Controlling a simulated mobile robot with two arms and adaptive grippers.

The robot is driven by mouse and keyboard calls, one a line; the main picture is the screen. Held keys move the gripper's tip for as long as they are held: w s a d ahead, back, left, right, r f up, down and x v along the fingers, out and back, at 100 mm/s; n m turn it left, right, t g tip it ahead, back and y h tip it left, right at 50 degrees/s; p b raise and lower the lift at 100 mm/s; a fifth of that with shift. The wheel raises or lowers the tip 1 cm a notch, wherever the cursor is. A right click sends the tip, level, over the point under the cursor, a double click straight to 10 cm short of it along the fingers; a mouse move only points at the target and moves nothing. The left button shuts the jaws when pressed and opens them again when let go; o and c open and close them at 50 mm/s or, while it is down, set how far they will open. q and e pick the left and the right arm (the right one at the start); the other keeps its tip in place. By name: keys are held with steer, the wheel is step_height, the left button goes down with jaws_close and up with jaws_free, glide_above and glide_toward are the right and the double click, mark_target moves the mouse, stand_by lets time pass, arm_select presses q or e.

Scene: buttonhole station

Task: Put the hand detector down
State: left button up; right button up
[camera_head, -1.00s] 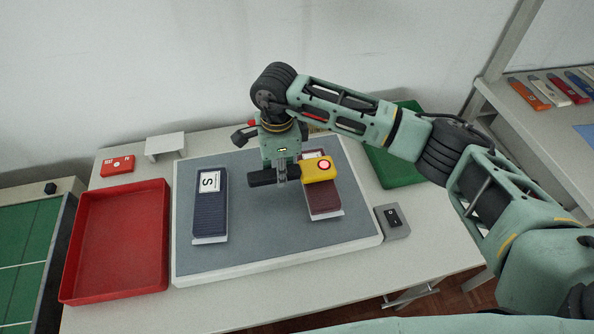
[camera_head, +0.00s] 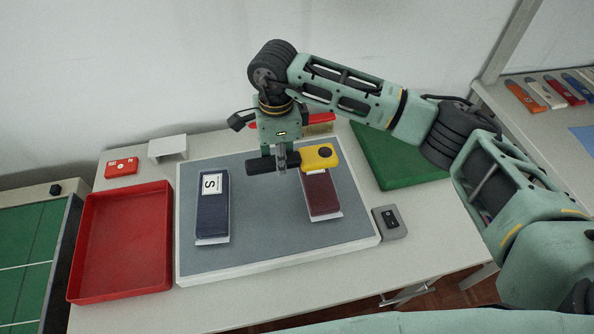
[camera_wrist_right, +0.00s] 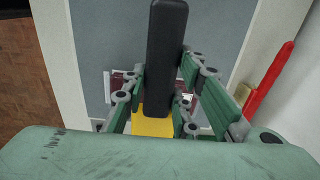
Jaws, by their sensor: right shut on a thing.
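My right gripper (camera_head: 282,160) is shut on the hand detector, which has a black handle (camera_head: 262,166) and a yellow head (camera_head: 320,156). The detector hangs level over the grey mat (camera_head: 265,225), its head above the far end of a maroon folded piece (camera_head: 321,193). The round lamp on the head is dark. In the right wrist view the black handle (camera_wrist_right: 165,60) lies between the fingers, with part of the yellow head (camera_wrist_right: 152,125) showing below. Whether the detector touches the maroon piece is unclear. My left gripper is out of view.
A navy folded piece (camera_head: 212,210) with an S label lies left on the mat. A grey switch box (camera_head: 390,222) sits by the mat. A red-handled brush (camera_head: 318,119) is behind my gripper.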

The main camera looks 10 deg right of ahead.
steer(key=shift+r, duration=1)
steer(key=shift+d, duration=0.1)
